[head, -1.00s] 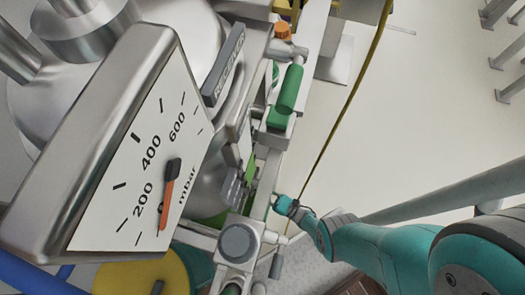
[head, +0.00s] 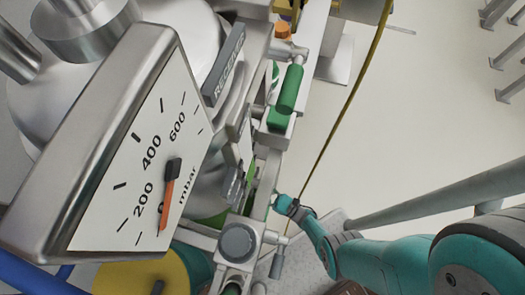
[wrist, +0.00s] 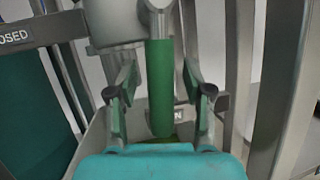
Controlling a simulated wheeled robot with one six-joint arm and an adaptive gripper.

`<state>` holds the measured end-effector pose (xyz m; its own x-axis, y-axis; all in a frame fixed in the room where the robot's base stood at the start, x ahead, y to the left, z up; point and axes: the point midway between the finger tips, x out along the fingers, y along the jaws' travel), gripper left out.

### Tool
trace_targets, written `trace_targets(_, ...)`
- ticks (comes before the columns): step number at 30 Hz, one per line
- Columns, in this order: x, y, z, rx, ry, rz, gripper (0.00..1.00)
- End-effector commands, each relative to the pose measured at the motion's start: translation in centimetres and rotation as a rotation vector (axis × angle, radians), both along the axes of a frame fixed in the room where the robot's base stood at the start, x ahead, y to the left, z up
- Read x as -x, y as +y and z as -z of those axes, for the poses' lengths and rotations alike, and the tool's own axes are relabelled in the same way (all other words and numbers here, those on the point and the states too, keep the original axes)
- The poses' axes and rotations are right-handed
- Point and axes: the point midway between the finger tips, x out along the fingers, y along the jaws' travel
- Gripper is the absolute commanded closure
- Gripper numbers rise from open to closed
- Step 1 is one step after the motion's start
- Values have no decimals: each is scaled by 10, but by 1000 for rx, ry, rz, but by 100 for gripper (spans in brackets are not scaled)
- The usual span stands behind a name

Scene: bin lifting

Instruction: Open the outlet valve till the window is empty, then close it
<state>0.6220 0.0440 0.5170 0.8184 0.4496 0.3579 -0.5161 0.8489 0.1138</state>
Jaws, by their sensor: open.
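In the wrist view a green valve handle (wrist: 160,88) hangs down from a grey metal valve body (wrist: 118,22). My gripper (wrist: 160,102) is open, with one finger on each side of the handle and gaps visible on both sides. A sign ending in "OSED" (wrist: 15,36) is at the upper left. Another sign (wrist: 178,114), showing only "N", is partly hidden behind the handle's lower end. In the head view my gripper (head: 276,197) is at the right side of the metal frame, its fingers hard to make out. I cannot make out the window.
A large gauge (head: 140,150) in mbar fills the left of the head view, its orange needle near 0. A "RECEIVER" plate (head: 224,65) and another green handle (head: 290,88) are above my gripper. Grey posts (wrist: 285,90) stand close on the right. The floor (head: 420,120) is open at right.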

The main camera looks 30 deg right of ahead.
Motion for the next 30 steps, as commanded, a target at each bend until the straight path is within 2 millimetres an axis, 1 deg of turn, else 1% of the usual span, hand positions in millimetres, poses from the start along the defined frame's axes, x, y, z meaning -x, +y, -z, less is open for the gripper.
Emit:
trace_targets(7,2,0,-13,-1,-2,2,50)
trace_targets(14,1,0,-31,-1,-2,2,50)
trace_targets(30,1,0,-84,0,-2,3,50)
